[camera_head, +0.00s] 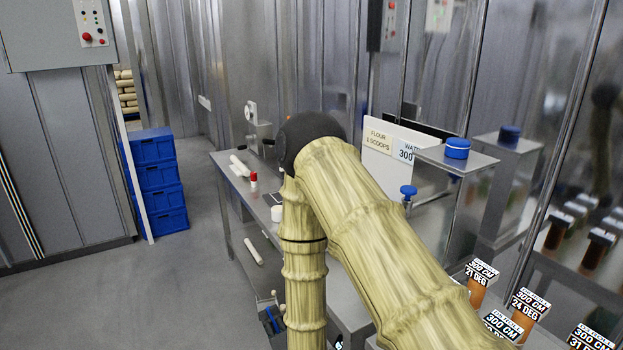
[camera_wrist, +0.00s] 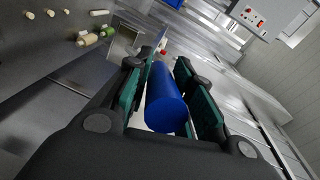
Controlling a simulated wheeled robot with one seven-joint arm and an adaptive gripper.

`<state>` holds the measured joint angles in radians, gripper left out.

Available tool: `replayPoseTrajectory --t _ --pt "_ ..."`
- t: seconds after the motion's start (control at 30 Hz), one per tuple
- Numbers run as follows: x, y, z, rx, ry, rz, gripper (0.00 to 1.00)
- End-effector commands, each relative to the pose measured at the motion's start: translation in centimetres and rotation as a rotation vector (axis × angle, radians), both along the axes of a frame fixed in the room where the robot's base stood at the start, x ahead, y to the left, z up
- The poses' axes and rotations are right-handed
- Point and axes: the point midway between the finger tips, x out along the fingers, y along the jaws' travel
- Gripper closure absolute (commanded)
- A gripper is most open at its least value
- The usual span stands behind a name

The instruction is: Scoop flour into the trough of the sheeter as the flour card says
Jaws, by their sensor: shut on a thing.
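In the wrist view, my gripper (camera_wrist: 166,78) has its green-padded fingers closed around a smooth blue cylinder (camera_wrist: 166,100). It looks like a handle; whatever is on its far end is hidden. No flour or trough is clearly visible.
The steel bench (camera_head: 231,175) carries a red-capped shaker (camera_head: 253,180), a white cup (camera_head: 277,213) and pale rolls. A blue-knobbed steel box (camera_head: 470,162) stands right of the card. Labelled jars (camera_head: 480,285) are at front right. Blue crates (camera_head: 160,180) stand left; the floor between is clear.

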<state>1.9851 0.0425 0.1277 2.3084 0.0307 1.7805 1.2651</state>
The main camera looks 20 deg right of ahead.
Motion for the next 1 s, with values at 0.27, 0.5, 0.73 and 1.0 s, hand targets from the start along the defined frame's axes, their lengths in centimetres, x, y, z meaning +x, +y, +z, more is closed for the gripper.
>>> replayPoseTrajectory --t 0.27,0.5,0.73,1.0 --pt "0.1 0.4 6.3 0.000 -0.001 0.006 1.00" --pt "0.1 0.3 9.0 0.000 0.000 0.005 1.00" --pt "0.0 0.1 10.9 0.000 -0.001 0.002 1.00" --pt "0.0 0.2 10.7 -0.003 0.000 0.004 1.00"
